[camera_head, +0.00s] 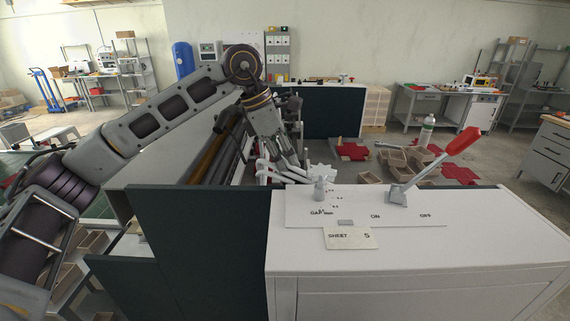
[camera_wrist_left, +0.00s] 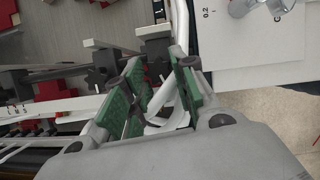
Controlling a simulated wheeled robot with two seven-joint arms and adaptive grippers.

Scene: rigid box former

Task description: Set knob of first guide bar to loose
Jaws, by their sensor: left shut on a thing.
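My left gripper (camera_head: 284,165) reaches down at the far left edge of the white machine top, among pale bars. In the left wrist view its green-padded fingers (camera_wrist_left: 158,72) are closed around a dark part (camera_wrist_left: 138,108), which looks like a knob; the fingers hide most of it. A pale curved bar (camera_wrist_left: 180,30) runs behind the fingers. Another dark star-shaped knob (camera_wrist_left: 103,75) shows just left of the fingers, on a grey bar. Which guide bar the held part belongs to, and its setting, I cannot tell. My right gripper is not in view.
The white machine cabinet (camera_head: 400,255) carries a panel with gap marks, a grey gap knob (camera_head: 320,188) and a red-handled lever (camera_head: 440,160). A card (camera_head: 350,238) reads SHEET S. Brown boxes (camera_head: 400,158), red pieces and a bottle (camera_head: 426,131) stand behind.

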